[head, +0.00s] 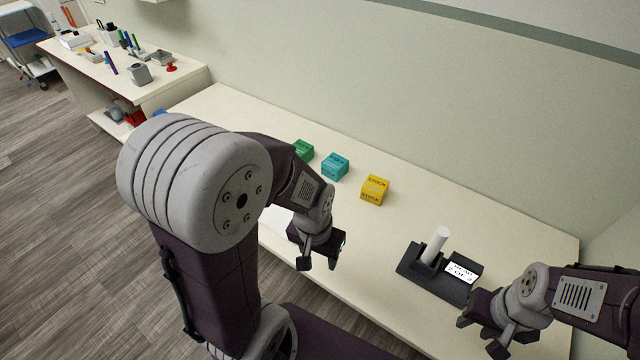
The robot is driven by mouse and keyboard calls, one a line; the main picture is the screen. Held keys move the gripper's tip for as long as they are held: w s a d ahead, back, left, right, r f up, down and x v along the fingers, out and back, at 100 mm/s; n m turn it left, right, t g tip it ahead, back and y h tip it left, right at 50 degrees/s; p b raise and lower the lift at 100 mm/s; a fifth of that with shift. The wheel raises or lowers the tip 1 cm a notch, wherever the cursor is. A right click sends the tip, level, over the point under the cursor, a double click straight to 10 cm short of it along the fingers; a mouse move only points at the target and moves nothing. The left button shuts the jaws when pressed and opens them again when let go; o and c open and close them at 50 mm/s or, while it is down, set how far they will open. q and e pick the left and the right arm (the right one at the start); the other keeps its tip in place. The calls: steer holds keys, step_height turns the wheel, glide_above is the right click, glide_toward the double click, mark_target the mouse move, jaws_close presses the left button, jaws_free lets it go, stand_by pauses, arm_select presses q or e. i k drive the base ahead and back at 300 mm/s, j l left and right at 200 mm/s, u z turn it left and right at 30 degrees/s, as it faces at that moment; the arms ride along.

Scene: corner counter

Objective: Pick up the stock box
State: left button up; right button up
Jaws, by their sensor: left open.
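A yellow box (375,190) with dark lettering that appears to read "STOCK" stands on the cream counter (440,218). A teal box (335,166) stands to its left, and a green box (303,150), partly hidden by my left arm, is further left. Their lettering is too small to read surely. My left gripper (320,262) is open and empty, near the counter's front edge, to the left of and nearer than the yellow box. My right gripper (480,336) appears open and empty at the lower right, near a black stand.
The black stand (430,272) holds a white cylinder (435,245) and a small lit display (462,271). A wall runs behind the counter. A side table (95,65) with several small items stands at the far left. The counter around the yellow box is clear.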

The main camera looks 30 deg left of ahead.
mark_target(374, 189)
steer(key=u, duration=0.45)
steer(key=i+j+z, duration=0.1)
steer(key=j, duration=0.65)
steer(key=i+j+z, duration=0.1)
steer(key=j, duration=1.5)
steer(key=i+z, duration=0.05)
